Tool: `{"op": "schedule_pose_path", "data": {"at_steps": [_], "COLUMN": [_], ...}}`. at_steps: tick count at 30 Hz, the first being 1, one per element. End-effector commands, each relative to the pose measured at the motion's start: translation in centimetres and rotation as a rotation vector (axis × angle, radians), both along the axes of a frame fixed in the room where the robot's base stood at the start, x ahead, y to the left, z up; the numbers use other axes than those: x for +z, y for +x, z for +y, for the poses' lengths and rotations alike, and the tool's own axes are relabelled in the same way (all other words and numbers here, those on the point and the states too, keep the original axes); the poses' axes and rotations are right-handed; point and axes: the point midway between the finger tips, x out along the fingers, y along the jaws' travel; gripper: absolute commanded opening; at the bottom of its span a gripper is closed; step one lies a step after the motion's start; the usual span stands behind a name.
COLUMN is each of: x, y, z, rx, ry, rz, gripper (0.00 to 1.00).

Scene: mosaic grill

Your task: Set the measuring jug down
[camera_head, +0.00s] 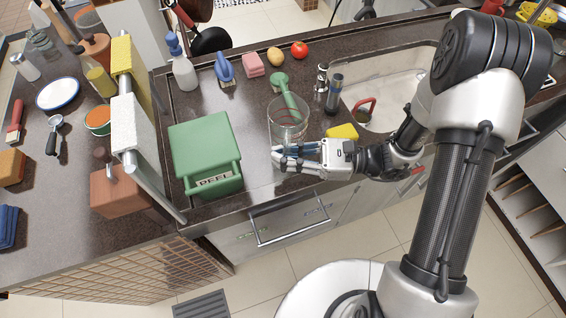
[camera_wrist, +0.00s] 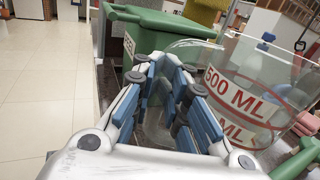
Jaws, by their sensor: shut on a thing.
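The measuring jug (camera_head: 288,118) is clear with red markings and looks upright over the dark counter by the sink. In the wrist view the jug (camera_wrist: 255,88) fills the right side, with "500 ML" in red on its wall. My gripper (camera_head: 277,157) is shut on the jug at its near side, low down. In the wrist view my gripper's blue-padded fingers (camera_wrist: 172,85) are beside the jug wall; clear material seems to lie between them, and the exact grip is hard to see. I cannot tell whether the jug's base touches the counter.
A green peel bin (camera_head: 204,152) stands left of the jug. A green-handled tool (camera_head: 284,88) lies behind it. Open counter (camera_head: 246,125) lies between bin and jug.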

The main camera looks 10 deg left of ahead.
Motion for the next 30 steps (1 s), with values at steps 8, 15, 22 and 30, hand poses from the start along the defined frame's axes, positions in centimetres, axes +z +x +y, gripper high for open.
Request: {"op": "schedule_pose_path", "data": {"at_steps": [8,15,22,30], "x": [-2.9,-3.1,-3.2,-3.1], "y": [0.0,0.0,0.0,0.0], "z": [0.0,0.0,0.0,0.0], "rx": [0.000,0.000,0.000,0.000], "ry": [0.000,0.000,-0.001,-0.001], "rz": [-0.001,0.000,0.000,0.000], "gripper": [0.00,0.00,0.21,0.34]}}
